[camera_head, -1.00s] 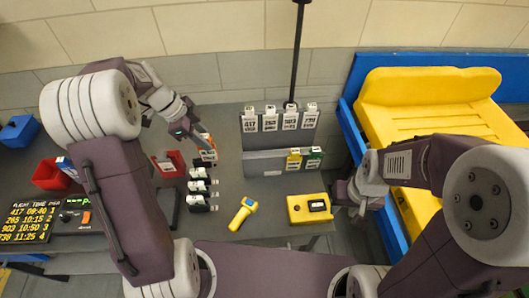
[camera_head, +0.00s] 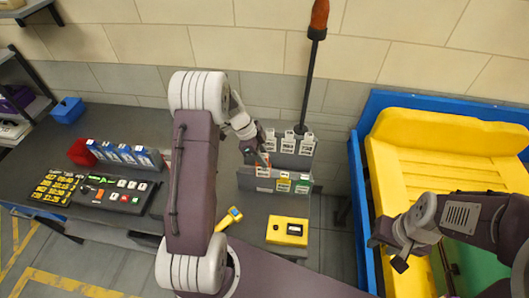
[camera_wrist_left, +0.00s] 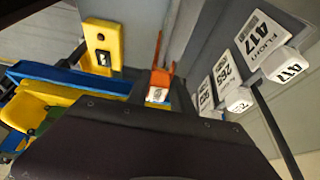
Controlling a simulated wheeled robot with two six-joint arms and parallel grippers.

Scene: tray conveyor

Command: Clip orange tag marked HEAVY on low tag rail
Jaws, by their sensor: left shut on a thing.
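My left gripper (camera_head: 262,157) is shut on the orange tag (camera_head: 264,171), at the left end of the low tag rail (camera_head: 246,181). The tag's white label faces out; its print is too small to read. I cannot tell whether its clip touches the rail. A yellow tag (camera_head: 283,184) and a green tag (camera_head: 302,186) hang to its right. In the left wrist view the orange tag (camera_wrist_left: 161,78) shows beyond the dark gripper body. My right gripper (camera_head: 392,258) is near the yellow tray; its jaws are unclear.
The high tag rail (camera_head: 291,158) behind carries several white tags (camera_head: 288,143). A yellow box (camera_head: 287,231) and a yellow handheld device (camera_head: 229,218) lie in front. A black pole (camera_head: 307,85) stands behind. The blue-framed conveyor with a yellow tray (camera_head: 400,150) is at right.

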